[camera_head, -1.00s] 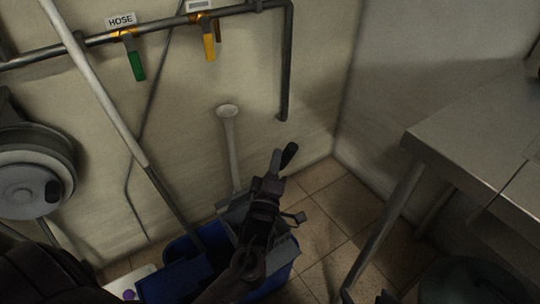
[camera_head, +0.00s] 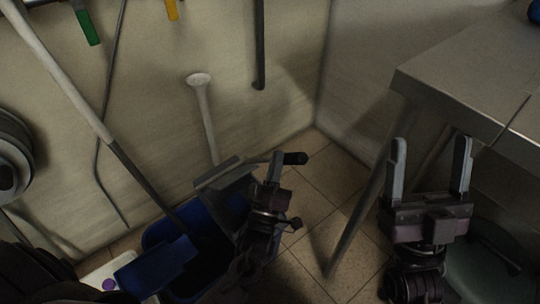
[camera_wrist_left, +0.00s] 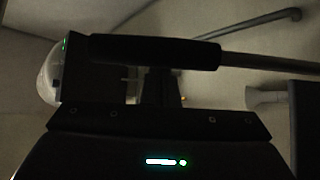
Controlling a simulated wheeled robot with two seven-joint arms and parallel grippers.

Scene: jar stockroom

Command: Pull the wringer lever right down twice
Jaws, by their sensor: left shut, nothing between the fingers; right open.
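The wringer lever's black grip (camera_head: 296,158) sticks out to the right just beside my left fingertips in the head view. In the left wrist view the grip (camera_wrist_left: 155,50) lies across the front of my gripper, with its metal rod (camera_wrist_left: 265,63) running right. My left gripper (camera_head: 277,161) is shut with nothing between its fingers. Whether it touches the lever I cannot tell. The grey wringer (camera_head: 222,174) sits on the blue mop bucket (camera_head: 157,235); my left arm hides part of both. My right gripper (camera_head: 431,160) is open and empty, right of the bucket.
A steel table (camera_head: 440,80) stands at the right, its leg (camera_head: 352,222) close to my right gripper. A long mop handle (camera_head: 75,85) slants into the bucket from upper left. A white flared-top pole (camera_head: 203,105) stands behind. Tiled floor (camera_head: 325,185) is clear between bucket and table leg.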

